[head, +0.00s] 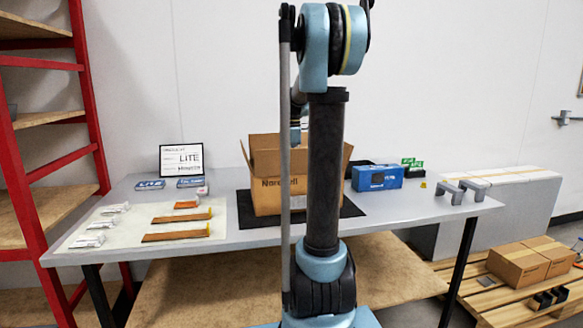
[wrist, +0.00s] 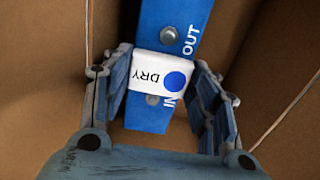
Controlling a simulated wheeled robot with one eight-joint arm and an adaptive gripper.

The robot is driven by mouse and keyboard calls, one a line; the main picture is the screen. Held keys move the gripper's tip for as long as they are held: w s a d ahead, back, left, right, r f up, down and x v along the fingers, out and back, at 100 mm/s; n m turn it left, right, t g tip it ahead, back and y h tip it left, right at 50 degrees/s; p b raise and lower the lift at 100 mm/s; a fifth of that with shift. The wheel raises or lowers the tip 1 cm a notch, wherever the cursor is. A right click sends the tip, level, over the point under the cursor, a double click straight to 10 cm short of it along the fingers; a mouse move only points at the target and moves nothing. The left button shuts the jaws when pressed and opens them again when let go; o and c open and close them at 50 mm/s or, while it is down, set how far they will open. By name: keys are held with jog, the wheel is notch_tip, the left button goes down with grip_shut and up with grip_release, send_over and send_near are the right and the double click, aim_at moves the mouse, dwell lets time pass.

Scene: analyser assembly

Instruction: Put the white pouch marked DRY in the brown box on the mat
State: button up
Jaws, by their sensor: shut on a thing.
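The white pouch marked DRY (wrist: 150,77), with a blue dot, is between the fingers of my gripper (wrist: 160,95) in the wrist view. The gripper is shut on it. Beneath the pouch is a blue part (wrist: 150,115) marked IN and OUT, with round grey studs. Brown cardboard walls surround them, so the gripper is inside or just over the brown box. In the head view the open brown box (head: 265,198) stands on the dark mat (head: 350,208). My arm hides much of the box and the gripper. I cannot tell whether the pouch touches the blue part.
A pale mat (head: 75,240) at left holds small white packets (head: 88,241) and brown strips (head: 175,237). A sign (head: 182,158) stands behind. A blue box (head: 377,177) and grey brackets (head: 449,192) are at right. A red shelf rack (head: 88,100) borders the left.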

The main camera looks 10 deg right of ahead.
jog(key=o, duration=1)
jog(key=shift+c, duration=0.2)
notch_tip(320, 180, up, 12)
dwell(1.1)
dwell(0.5)
